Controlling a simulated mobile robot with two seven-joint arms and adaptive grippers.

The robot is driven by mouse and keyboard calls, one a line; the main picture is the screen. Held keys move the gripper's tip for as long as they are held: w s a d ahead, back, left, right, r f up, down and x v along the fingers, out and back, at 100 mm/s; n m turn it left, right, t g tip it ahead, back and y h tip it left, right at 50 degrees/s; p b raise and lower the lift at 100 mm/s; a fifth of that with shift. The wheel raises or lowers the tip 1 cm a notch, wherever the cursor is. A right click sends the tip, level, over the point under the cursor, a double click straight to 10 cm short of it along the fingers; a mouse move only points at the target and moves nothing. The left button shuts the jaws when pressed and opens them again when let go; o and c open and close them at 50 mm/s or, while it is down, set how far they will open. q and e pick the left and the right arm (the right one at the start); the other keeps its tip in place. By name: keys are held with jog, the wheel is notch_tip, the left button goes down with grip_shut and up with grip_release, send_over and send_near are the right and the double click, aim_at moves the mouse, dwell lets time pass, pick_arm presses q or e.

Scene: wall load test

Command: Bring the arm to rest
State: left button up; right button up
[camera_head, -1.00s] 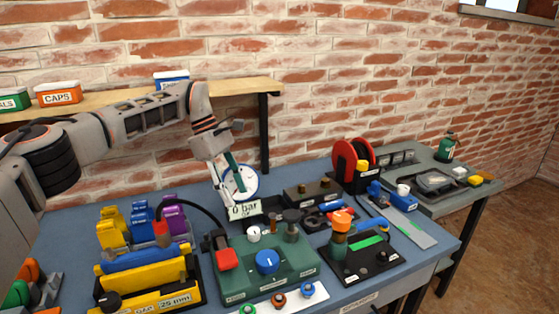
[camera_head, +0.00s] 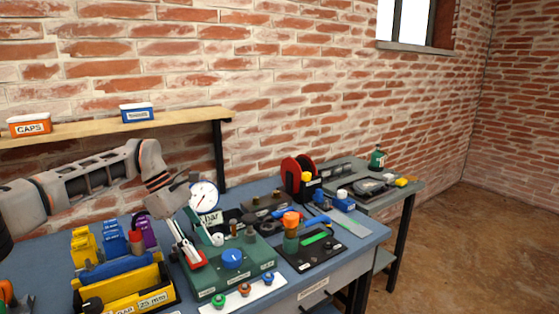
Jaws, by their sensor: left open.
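My left arm comes in from the left. Its grey forearm is above the left part of the blue workbench (camera_head: 50,255). My left gripper (camera_head: 199,243) points down, with its fingers apart and nothing seen between them. It is in front of the rear left part of the green pump box (camera_head: 222,277), near the red block (camera_head: 194,261) there. I cannot tell whether a fingertip touches it. The round white gauge (camera_head: 203,195) stands just behind and right of the gripper. My right gripper is not in view.
A wooden shelf (camera_head: 180,121) with labelled boxes hangs on the brick wall behind. A black plate with an orange-topped post (camera_head: 291,222) and a red reel (camera_head: 298,175) are to the right. Open floor lies beyond the bench.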

pick_arm(q)
jog(key=s+d+f+n+g+h, duration=0.1)
jog(key=s+d+f+h, duration=0.3)
jog(key=d, duration=0.5)
jog(key=s+d+f+n+g+h, duration=0.15)
jog(key=s+d+f, duration=0.35)
jog(key=d, duration=0.5)
jog(key=s+d+n+t+h, duration=0.6)
jog(key=d+n+h, duration=0.3)
jog(key=d+n, duration=0.3)
jog(key=s+a+f+n+t+y, duration=0.1)
jog(key=a+f+n+t+y, duration=0.6)
jog(key=n, duration=0.6)
jog(key=s+a+f+n+t+y, duration=0.1)
jog(key=a+f+n+t+y, duration=0.4)
jog(key=a+n, duration=0.65)
jog(key=s+a+f+n+g+y, duration=0.3)
jog(key=s+a+f+n+y, duration=0.2)
jog(key=s+a+f+n, duration=0.7)
jog(key=s+f+n+p, duration=0.1)
jog(key=s+f, duration=0.1)
jog(key=s, duration=0.1)
jog(key=shift+s+a+f+g, duration=0.15)
jog(key=shift+s+f+g, duration=0.1)
jog(key=shift+f+g, duration=0.1)
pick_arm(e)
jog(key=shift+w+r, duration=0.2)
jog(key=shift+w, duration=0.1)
